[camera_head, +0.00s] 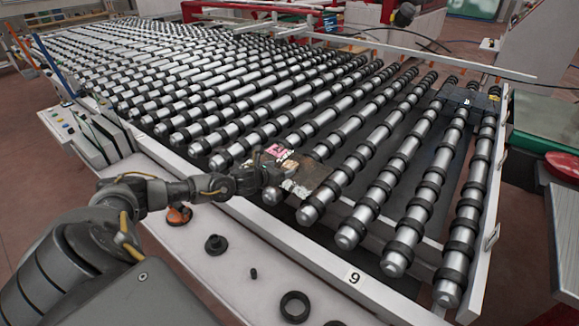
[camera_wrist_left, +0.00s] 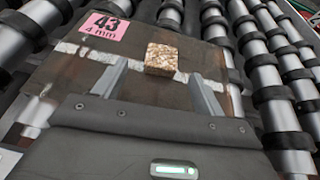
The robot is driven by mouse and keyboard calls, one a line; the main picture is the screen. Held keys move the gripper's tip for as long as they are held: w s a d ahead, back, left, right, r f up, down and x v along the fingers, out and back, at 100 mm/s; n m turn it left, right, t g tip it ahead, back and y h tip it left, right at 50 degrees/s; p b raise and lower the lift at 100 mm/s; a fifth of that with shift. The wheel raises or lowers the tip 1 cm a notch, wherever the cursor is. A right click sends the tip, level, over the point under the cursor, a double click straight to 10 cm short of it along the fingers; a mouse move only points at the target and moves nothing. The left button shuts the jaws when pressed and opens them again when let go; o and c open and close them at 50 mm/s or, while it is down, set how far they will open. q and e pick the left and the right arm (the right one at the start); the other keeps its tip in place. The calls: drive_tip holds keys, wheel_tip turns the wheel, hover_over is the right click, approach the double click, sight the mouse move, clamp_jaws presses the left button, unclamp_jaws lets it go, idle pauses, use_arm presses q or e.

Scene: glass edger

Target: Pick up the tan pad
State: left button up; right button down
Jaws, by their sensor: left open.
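The tan pad (camera_wrist_left: 162,59) is a small speckled, cork-like block in the left wrist view. It lies on a brownish glass sheet (camera_wrist_left: 75,72) with a pale stripe and a pink label (camera_wrist_left: 103,26) reading "43 4 mm". My left gripper (camera_wrist_left: 157,72) is open, its two fingers on either side of the pad near the tips, with gaps to both. In the head view the left gripper (camera_head: 277,173) is low over the sheet (camera_head: 312,172), by the small pad (camera_head: 290,165). My right gripper is in neither view.
The sheet rests on a conveyor of metal rollers with black rings (camera_head: 375,190). A white ledge runs along the front with an orange-and-black item (camera_head: 178,215), a black knob (camera_head: 215,243) and a black ring (camera_head: 294,307). A dark block (camera_head: 468,98) sits on the rollers at right.

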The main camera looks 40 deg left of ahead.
sight(287, 167)
use_arm(q)
drive_tip(key=shift+w+d+p, duration=0.1)
drive_tip(key=shift+w+p, duration=0.25)
drive_tip(key=shift+w, duration=0.05)
drive_tip(key=x, duration=0.2)
drive_tip(key=p+x, duration=0.1)
drive_tip(key=x, duration=0.1)
drive_tip(key=shift+f, duration=0.35)
drive_tip(key=c, duration=1)
drive_tip(key=shift+c, duration=0.2)
